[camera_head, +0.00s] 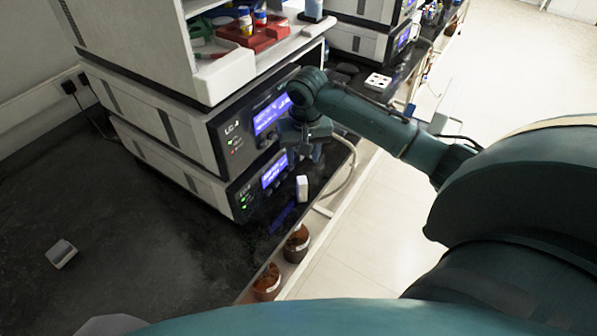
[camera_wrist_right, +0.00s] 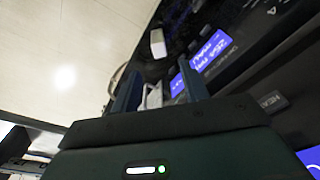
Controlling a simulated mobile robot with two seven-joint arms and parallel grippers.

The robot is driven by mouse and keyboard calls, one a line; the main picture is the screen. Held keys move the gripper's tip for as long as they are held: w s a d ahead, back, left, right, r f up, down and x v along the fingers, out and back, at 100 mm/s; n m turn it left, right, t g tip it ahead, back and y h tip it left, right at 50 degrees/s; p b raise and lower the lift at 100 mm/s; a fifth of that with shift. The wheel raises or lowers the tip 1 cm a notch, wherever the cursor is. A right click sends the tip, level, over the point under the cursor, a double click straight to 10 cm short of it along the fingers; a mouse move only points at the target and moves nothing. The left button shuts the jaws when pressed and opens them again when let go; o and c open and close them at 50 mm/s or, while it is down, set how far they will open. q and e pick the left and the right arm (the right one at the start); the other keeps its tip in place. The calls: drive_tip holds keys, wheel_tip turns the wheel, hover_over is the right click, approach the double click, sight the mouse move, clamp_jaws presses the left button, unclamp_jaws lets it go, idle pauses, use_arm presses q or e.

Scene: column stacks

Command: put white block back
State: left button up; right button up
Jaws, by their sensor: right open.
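A small white block (camera_head: 302,188) stands upright on the black bench near its front edge, in front of the lower LC unit. It also shows in the right wrist view (camera_wrist_right: 158,42), beyond the fingertips. A second whitish block (camera_head: 61,253) lies on the dark bench at the left. My right gripper (camera_head: 306,150) is open, close to the LC unit fronts and above and apart from the upright block in the picture. Its two fingers (camera_wrist_right: 157,85) show in the wrist view. A pale shape between them is too unclear to name. My left gripper is not in view.
Two stacked LC units (camera_head: 207,140) with lit screens stand beside my right gripper. A shelf with a red tray (camera_head: 254,36) sits above them. Brown bottles (camera_head: 267,282) stand below the bench edge. A white cable hangs by the edge. The left bench is mostly clear.

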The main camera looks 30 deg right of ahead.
drive_tip(key=s+a+f+n+t+y, duration=0.1)
drive_tip(key=s+a+f, duration=0.1)
drive_tip(key=a+f, duration=0.2)
drive_tip(key=s+a+f+n+t+y, duration=0.1)
drive_tip(key=s+a+f+n, duration=0.1)
drive_tip(key=a+f, duration=0.2)
drive_tip(key=s+a+f+n+t+y, duration=0.1)
drive_tip(key=s+a+f, duration=0.2)
drive_tip(key=a+f, duration=0.2)
drive_tip(key=shift+f+t, duration=0.4)
drive_tip(key=s+a+f+n+t, duration=0.1)
drive_tip(key=s+a+n+t, duration=0.2)
drive_tip(key=s, duration=0.9)
drive_tip(key=shift+s+a+t, duration=0.2)
drive_tip(key=shift+t, duration=0.7)
drive_tip(key=shift+f, duration=0.1)
drive_tip(key=shift+c, duration=1)
drive_tip(key=shift+d, duration=0.1)
